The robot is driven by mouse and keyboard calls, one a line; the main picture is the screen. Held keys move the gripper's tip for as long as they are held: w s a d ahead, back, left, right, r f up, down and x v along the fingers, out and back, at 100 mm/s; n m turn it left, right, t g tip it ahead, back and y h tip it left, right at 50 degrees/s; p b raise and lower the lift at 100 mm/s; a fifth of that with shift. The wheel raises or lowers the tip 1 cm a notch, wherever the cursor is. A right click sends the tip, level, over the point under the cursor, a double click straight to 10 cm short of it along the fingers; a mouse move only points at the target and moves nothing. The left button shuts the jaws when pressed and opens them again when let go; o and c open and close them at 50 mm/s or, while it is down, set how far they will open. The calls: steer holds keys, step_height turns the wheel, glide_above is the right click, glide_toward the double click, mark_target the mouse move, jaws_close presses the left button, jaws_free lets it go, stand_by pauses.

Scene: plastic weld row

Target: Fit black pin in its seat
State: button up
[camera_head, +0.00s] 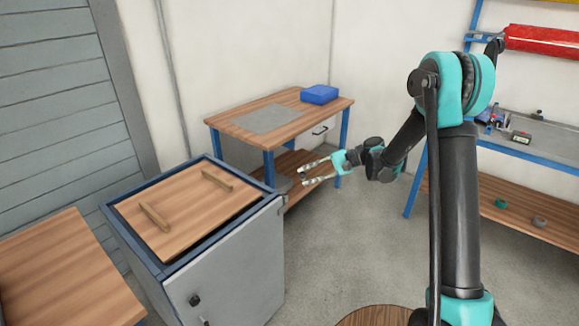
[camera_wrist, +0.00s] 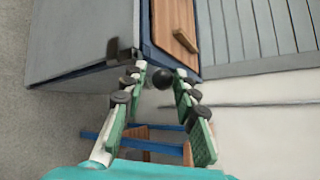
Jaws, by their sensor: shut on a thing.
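My gripper (camera_head: 316,172) is stretched out to the left, in the air beside the corner of the grey cabinet. In the wrist view its two green-padded fingers (camera_wrist: 161,75) are shut on the black pin (camera_wrist: 162,81), which shows as a dark round end between the tips. In the head view the pin is small and hard to make out. A dark grey bracket (camera_wrist: 122,51) sits at the cabinet's upper corner, close to the fingertips but apart from the pin; I cannot tell if it is the seat.
The grey cabinet (camera_head: 228,270) has a blue rim and a wooden lid (camera_head: 190,207) with two wooden bars. Behind stands a wooden table (camera_head: 308,113) with a blue box (camera_head: 319,94). A blue-framed bench (camera_head: 530,150) is at right. The floor between is clear.

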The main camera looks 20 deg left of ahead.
steer(key=s+a+r+g+y, duration=0.1)
steer(key=s+a+r+y, duration=0.25)
steer(key=a+r, duration=0.2)
steer(key=shift+h, duration=0.45)
steer(key=shift+s+f, duration=0.15)
steer(key=shift+f, duration=2.6)
steer(key=shift+r, duration=0.15)
steer(key=shift+s+d+f, duration=0.1)
steer(key=shift+f, duration=0.1)
steer(key=shift+f, duration=0.95)
steer(key=shift+f, duration=0.75)
steer(key=shift+f, duration=0.25)
